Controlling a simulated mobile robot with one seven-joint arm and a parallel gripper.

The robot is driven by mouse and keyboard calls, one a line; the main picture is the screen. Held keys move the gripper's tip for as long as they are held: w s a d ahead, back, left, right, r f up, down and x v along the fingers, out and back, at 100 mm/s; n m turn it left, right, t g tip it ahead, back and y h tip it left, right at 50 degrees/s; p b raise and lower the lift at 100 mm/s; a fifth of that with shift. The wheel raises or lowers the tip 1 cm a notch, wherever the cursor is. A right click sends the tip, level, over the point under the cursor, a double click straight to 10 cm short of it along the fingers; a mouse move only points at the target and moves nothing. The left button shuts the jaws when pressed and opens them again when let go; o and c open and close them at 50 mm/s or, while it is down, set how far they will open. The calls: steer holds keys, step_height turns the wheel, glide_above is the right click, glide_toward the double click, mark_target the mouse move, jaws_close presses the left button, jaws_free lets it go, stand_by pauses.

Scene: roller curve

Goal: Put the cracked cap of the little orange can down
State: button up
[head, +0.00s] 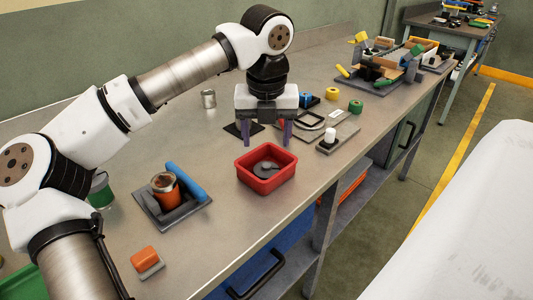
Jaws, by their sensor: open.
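The little orange can (166,191) stands at the left in a dark grey holder (148,212) with a blue bar (186,181) beside it. Its top looks open, with a brownish inside. A dark grey disc, seemingly the cracked cap (264,169), lies in a red tray (268,187) at the centre of the bench. A notch or break seems to show in it, too small to be sure. My gripper (267,139) is open and empty, fingers down, just behind and above the red tray. It is apart from the disc and the can.
A grey fixture with a white-topped black knob (328,140) lies right of the tray. A metal can (208,99) stands at the back. An orange block (144,254) lies at the front left. Bare bench surrounds the tray's left side.

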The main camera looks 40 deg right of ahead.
steer(key=r, duration=0.4)
steer(key=shift+s+a+r, duration=0.2)
steer(key=shift+r, duration=0.2)
